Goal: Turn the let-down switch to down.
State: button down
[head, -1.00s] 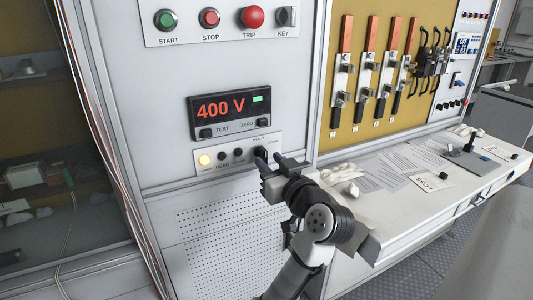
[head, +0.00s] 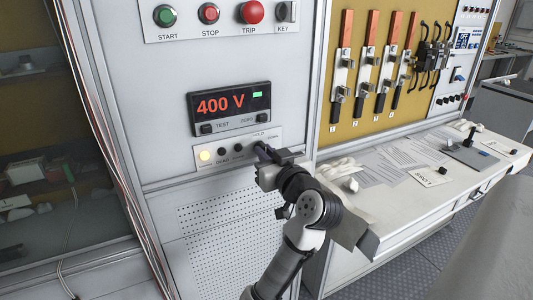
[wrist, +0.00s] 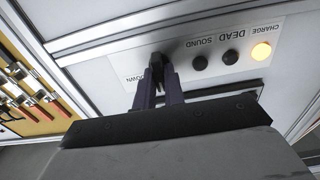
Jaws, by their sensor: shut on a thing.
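The let-down switch is a black knob (wrist: 156,66) at the right end of a small white label panel (head: 213,161) below the voltage display; the gripper mostly hides it in the head view. Labels near it read HOLD and DOWN in the head view; the wrist view shows the panel upside down with part of DOWN beside the knob. My gripper (wrist: 159,84) is shut on the knob, with a finger on each side of it. In the head view my gripper (head: 262,155) is at the panel's right end. The knob's exact pointing direction cannot be told.
The display (head: 230,107) reads 400 V. A lit yellow CHARGE lamp (wrist: 261,51) and two dark lamps, SOUND (wrist: 200,63) and DEAD (wrist: 230,57), share the panel. START, STOP, TRIP and KEY controls are above. A white bench (head: 400,215) with papers and gloves stands at right.

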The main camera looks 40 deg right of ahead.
jog(key=shift+m, duration=0.3)
jog(key=m+p, duration=0.4)
jog(key=m, duration=0.7)
jog(key=shift+d+f+p, duration=0.1)
jog(key=shift+d+p, duration=0.05)
jog(key=shift+p, duration=0.15)
jog(key=shift+m, duration=0.3)
jog(key=shift+s, duration=0.1)
jog(key=c, duration=1.5)
grip_release()
